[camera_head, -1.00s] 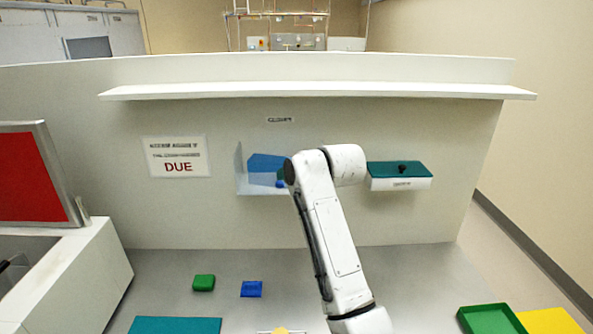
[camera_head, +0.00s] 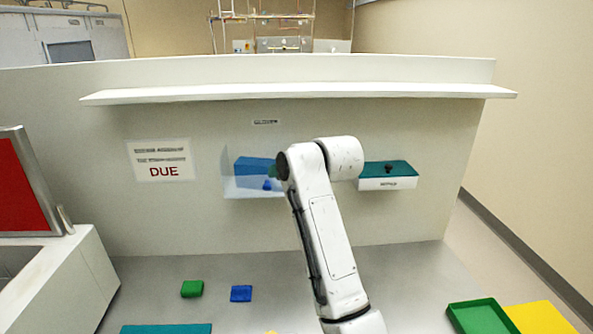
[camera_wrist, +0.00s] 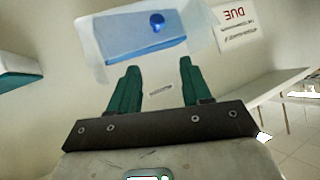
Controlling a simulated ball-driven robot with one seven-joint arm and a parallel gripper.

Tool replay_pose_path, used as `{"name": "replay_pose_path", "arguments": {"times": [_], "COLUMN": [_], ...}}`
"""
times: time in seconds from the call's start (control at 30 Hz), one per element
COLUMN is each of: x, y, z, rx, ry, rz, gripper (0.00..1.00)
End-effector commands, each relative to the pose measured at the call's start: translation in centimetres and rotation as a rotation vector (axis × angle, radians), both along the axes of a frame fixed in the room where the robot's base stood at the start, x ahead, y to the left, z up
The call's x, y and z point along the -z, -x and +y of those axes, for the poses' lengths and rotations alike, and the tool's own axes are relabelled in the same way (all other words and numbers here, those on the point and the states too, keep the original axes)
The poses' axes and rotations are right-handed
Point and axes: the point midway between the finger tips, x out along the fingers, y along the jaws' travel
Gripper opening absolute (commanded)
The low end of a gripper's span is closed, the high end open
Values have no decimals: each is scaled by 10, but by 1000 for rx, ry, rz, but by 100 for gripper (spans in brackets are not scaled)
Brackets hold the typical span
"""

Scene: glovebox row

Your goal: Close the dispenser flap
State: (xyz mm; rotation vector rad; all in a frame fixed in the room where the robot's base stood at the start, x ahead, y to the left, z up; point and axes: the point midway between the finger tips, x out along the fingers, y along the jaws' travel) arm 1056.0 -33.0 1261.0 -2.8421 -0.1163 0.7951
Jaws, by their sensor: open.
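The dispenser on the back wall has a blue body (camera_head: 254,168), with a small blue knob (camera_head: 267,185) at its lower right. A clear, faint flap (camera_head: 228,168) shows at its left side and looks open, though its exact angle is hard to tell. In the wrist view the blue body (camera_wrist: 140,42) and knob (camera_wrist: 157,22) appear just beyond my gripper (camera_wrist: 159,66). Its two teal fingers are apart with nothing between them. In the head view my arm hides most of the gripper, which is at the dispenser's right side. I cannot tell if it touches.
A teal-lidded box (camera_head: 387,175) with a black knob is on the wall to the right. A DUE sign (camera_head: 160,160) is to the left, and a shelf (camera_head: 300,91) runs above. Green (camera_head: 192,289) and blue (camera_head: 241,293) blocks lie on the bench below.

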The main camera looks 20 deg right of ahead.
Motion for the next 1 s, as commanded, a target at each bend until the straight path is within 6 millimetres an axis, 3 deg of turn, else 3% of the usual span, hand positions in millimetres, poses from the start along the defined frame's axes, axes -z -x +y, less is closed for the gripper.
{"name": "replay_pose_path", "arguments": {"times": [0.5,0.9,1.0], "x": [-41,-46,-44], "y": [71,79,79], "z": [-11,-12,-13], "rx": [1,1,-1], "ry": [-1,0,4], "rz": [-3,1,-2], "gripper": [48,48,40]}}
